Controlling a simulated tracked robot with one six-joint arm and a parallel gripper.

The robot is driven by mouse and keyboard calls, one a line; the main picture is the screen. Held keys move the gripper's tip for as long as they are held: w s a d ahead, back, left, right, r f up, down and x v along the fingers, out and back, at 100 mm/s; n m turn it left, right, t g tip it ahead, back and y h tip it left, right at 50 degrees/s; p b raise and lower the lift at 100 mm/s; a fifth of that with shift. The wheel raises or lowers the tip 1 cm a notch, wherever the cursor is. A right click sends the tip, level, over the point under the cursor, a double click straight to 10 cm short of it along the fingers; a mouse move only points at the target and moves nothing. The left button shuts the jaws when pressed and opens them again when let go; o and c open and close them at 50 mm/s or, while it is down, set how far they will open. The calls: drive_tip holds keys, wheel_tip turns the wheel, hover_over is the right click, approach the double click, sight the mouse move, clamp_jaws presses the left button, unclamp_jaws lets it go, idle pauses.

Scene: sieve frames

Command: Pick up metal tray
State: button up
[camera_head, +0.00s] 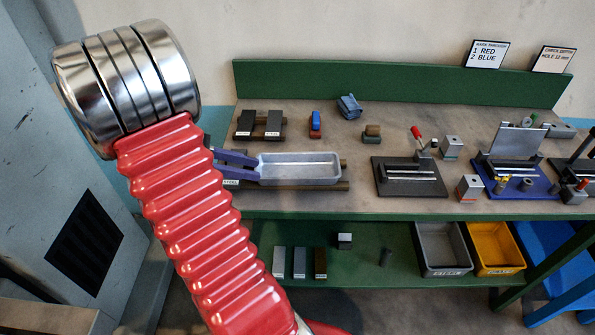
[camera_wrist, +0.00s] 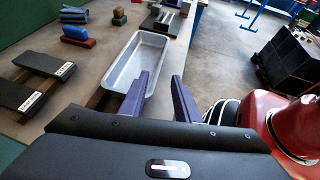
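The metal tray (camera_head: 302,171) is a shallow, silvery rectangular pan. It lies level on dark rails on the workbench and looks empty. It also shows in the wrist view (camera_wrist: 138,62), left of the fingers. My gripper (camera_head: 258,168) has purple fingers at the tray's left end in the head view. In the wrist view my gripper (camera_wrist: 160,76) has its fingers spread apart, the left one overlapping the tray's side wall and the right one outside the tray. Nothing is held between them. I cannot tell whether a finger touches the tray.
Dark blocks (camera_head: 246,123) on rails, a red and blue piece (camera_head: 316,124) and a blue-grey part (camera_head: 349,106) lie behind the tray. A black fixture (camera_head: 409,177) stands to its right. Below are a grey bin (camera_head: 442,249) and a yellow bin (camera_head: 495,246).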

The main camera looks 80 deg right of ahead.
approach(295, 178)
drive_tip(key=x, duration=0.4)
drive_tip(key=shift+s, duration=0.1)
drive_tip(key=shift+x, duration=2.6)
drive_tip(key=shift+r, duration=0.1)
drive_tip(key=shift+c, duration=0.2)
clamp_jaws()
